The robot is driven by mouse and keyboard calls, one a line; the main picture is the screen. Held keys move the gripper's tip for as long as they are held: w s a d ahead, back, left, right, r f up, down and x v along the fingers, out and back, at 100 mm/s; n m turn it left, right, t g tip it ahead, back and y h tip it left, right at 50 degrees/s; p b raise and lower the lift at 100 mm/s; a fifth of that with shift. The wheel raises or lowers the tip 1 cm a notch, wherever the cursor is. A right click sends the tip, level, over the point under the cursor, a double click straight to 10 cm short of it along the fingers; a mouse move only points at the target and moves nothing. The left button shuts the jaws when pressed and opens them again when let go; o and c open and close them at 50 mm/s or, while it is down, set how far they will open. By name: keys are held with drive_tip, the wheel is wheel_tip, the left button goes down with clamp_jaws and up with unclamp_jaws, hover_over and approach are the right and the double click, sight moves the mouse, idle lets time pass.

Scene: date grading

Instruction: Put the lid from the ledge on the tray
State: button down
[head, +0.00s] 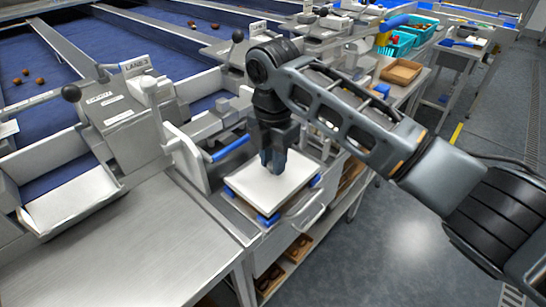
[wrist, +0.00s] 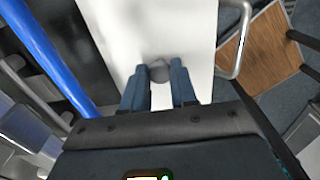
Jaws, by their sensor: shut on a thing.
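The lid (head: 262,192) is a flat white panel with a small grey knob, level above a low bench surface with blue corner pieces. My gripper (head: 273,163) points straight down over its middle. In the wrist view my fingers (wrist: 159,88) stand on either side of the grey knob (wrist: 160,70), and the white lid (wrist: 150,25) spreads out beyond them. The gripper is shut on the lid by this knob. Any tray under the lid is hidden by it. I cannot tell whether the lid rests on something or hangs just above.
A blue bar (head: 231,148) runs close along the lid's back left side. A drawer-like front with a metal handle (head: 306,213) is at the right. A bare metal worktop (head: 120,245) lies at the front left. A brown wooden tray (head: 402,71) and teal baskets stand farther back.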

drive_tip(key=shift+f, duration=0.15)
drive_tip(key=shift+c, duration=2.1)
unclamp_jaws()
drive_tip(key=shift+r+p, duration=2.9)
drive_tip(key=shift+r, duration=0.65)
drive_tip(key=shift+f, duration=0.1)
